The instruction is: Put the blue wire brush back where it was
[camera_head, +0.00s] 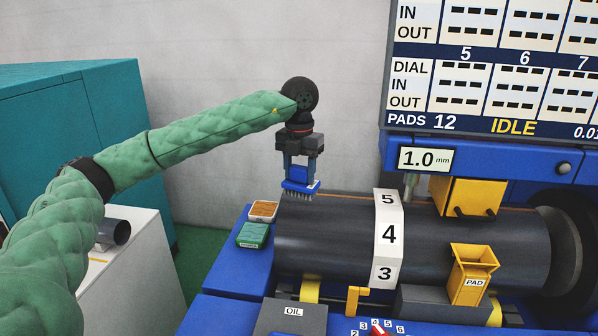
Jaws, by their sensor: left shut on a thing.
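The blue wire brush (300,187) has a blue body with grey bristles pointing down. My left gripper (301,172) is shut on it and holds it upright at the left end of the dark flanged cylinder (325,245). The bristles are close to the cylinder's top; I cannot tell whether they touch it. My right gripper is not in view.
An orange pad (263,209) and a green pad (253,235) lie on the blue bench (228,275) left of the cylinder. A white numbered band (388,235), a yellow PAD holder (470,275) and a grey OIL box (290,318) are nearby. A screen (490,125) reads IDLE.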

